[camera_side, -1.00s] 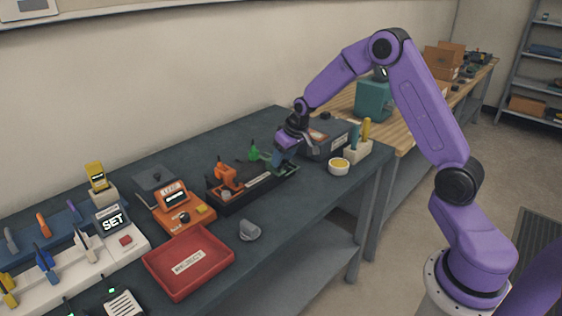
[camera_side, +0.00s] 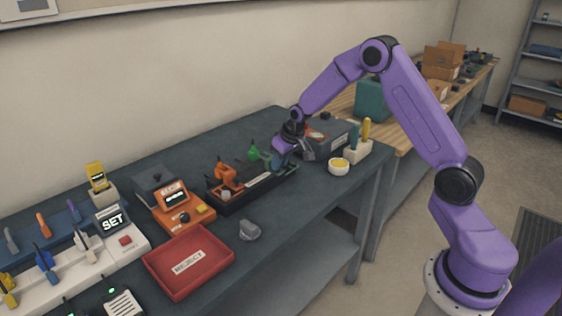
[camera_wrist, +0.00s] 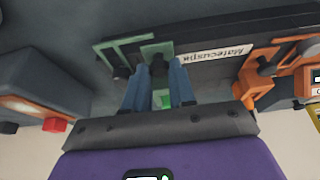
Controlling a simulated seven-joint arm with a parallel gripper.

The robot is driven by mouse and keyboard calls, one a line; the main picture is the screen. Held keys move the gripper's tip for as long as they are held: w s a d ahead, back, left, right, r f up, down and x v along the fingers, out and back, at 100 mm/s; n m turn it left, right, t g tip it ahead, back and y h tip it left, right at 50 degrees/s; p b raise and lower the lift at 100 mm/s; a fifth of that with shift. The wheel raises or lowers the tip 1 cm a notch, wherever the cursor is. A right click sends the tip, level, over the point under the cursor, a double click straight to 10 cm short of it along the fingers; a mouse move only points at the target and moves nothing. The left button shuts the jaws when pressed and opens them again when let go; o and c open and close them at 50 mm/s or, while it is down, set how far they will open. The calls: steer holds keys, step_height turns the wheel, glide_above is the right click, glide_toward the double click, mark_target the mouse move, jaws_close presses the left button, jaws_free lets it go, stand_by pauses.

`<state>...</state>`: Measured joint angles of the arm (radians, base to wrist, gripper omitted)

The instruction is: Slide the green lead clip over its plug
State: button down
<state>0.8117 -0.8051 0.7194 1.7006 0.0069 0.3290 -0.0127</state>
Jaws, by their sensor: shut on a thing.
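My gripper (camera_wrist: 159,92) has its two blue fingers closed around a small green piece, which I take as the green lead clip (camera_wrist: 163,101). It is mostly hidden by the fingers and palm. A dark plug-like part (camera_wrist: 159,68) shows between the fingertips, against a green bracket (camera_wrist: 157,49) on the black fixture. I cannot tell whether the clip is around the plug or only beside it. In the side view, my gripper (camera_side: 280,158) is low at the fixture's right end. A green part with a dark stalk (camera_side: 254,152) stands just left of it.
An orange clamp (camera_side: 225,174) stands on the black fixture (camera_side: 238,200), left of my gripper. A red reject tray (camera_side: 188,262) and a grey knob-like piece (camera_side: 249,231) lie at the front.

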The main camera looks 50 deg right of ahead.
mark_target(271, 156)
steer(key=shift+w, duration=1.85)
steer(key=c, duration=0.9)
jaws_free()
steer(key=shift+c, duration=0.2)
steer(key=shift+r, duration=0.1)
steer(key=v, duration=1.7)
steer(key=shift+s, duration=0.15)
steer(key=shift+r, duration=0.1)
